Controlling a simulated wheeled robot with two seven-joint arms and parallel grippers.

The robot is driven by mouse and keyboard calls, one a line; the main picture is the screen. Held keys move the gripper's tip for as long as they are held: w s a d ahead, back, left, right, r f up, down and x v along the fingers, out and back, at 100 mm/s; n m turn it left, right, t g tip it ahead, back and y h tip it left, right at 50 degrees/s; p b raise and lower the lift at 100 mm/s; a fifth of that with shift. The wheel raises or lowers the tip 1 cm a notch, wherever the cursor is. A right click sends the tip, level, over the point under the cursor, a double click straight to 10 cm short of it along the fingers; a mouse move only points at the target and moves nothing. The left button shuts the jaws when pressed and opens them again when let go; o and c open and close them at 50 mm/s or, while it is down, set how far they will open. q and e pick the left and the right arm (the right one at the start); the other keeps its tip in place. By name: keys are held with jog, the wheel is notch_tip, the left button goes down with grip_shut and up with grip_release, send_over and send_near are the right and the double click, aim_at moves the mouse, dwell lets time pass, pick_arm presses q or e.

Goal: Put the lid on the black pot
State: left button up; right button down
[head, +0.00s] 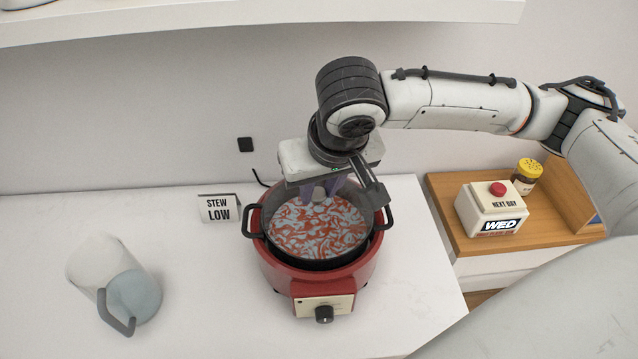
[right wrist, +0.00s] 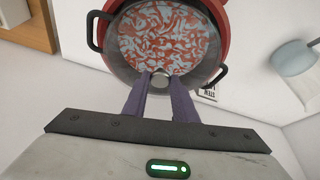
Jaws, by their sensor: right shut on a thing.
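The black pot (head: 321,262) sits in a red cooker with a dial on its front, its two handles at left and right. It also shows in the right wrist view (right wrist: 119,67). Inside its rim is a round red and pale swirled surface. My right gripper (head: 320,194) points down over the back of the pot, its purple fingers shut on a small grey metal knob (right wrist: 160,79), apparently the lid's. I cannot make out the lid's disc clearly, nor tell whether it touches the pot's rim. My left gripper is not in view.
A "STEW LOW" card (head: 218,208) stands behind the cooker (head: 275,268) to the left. A clear jug (head: 115,280) is at the left. A "NEXT DAY" button box (head: 491,210) and a yellow-capped jar (head: 527,175) stand on a wooden surface at the right.

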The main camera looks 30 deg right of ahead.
dwell(0.4)
jog(key=c, duration=0.9)
grip_release()
jog(key=shift+f, duration=0.1)
jog(key=shift+r, duration=2.55)
grip_shut()
